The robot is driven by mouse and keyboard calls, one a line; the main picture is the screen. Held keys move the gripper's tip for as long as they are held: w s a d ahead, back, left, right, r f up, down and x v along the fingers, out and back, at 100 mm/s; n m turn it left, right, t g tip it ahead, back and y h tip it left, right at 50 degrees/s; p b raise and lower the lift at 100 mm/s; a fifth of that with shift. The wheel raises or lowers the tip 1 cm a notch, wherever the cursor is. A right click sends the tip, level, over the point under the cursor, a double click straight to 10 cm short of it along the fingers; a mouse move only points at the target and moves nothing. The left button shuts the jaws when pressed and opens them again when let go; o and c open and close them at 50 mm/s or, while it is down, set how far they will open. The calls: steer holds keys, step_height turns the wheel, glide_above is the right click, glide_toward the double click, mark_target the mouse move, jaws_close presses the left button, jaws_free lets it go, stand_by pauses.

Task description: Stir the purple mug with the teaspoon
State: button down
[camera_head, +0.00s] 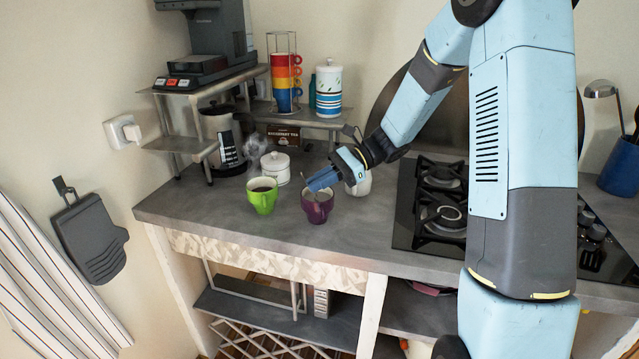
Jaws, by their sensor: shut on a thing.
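The purple mug (318,208) stands upright on the grey counter, near its front edge. My gripper (313,187) is right above the mug's rim, coming in from the upper right, and its fingers are shut. The teaspoon it holds is mostly hidden by the fingers and the mug; I cannot make out its bowl or how deep it sits. The mug's contents are largely hidden from this angle.
A green mug (263,197) with dark liquid stands just left. Behind are a white lidded jar (275,167) and a kettle (222,138). A white pot (359,185) stands partly behind my gripper. The gas hob (437,206) lies to the right.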

step_height(320, 180, up, 6)
steer(key=s+a, duration=0.1)
steer(key=a, duration=0.1)
steer(key=shift+s, duration=0.35)
stand_by(0.3)
steer(key=shift+r, duration=0.1)
stand_by(0.8)
steer(key=shift+r, duration=2.45)
